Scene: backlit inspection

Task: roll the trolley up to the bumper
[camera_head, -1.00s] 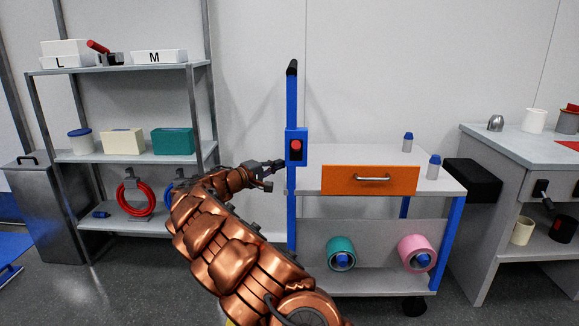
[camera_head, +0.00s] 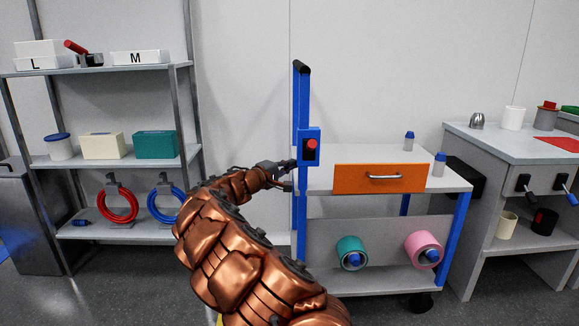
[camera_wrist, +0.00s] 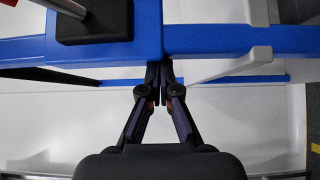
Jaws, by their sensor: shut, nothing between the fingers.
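The trolley (camera_head: 330,182) has a pale top, an orange drawer (camera_head: 380,179) and blue legs. Its tall blue post (camera_head: 302,230) at the left end carries a box with a red button (camera_head: 310,146). The bumper looks to be the black block (camera_head: 465,179) on the bench's left side. The trolley's right end overlaps it in view, so I cannot tell whether they touch. My gripper (camera_head: 291,172) is shut and empty at the post's left side. In the wrist view the closed fingertips (camera_wrist: 158,72) meet the blue post (camera_wrist: 205,40), seemingly in contact.
Two blue-capped bottles (camera_head: 438,164) stand on the trolley's top. A teal roll (camera_head: 351,252) and a pink roll (camera_head: 424,250) are on its lower part. The grey bench (camera_head: 460,133) stands at right, a shelf rack (camera_head: 110,160) at left.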

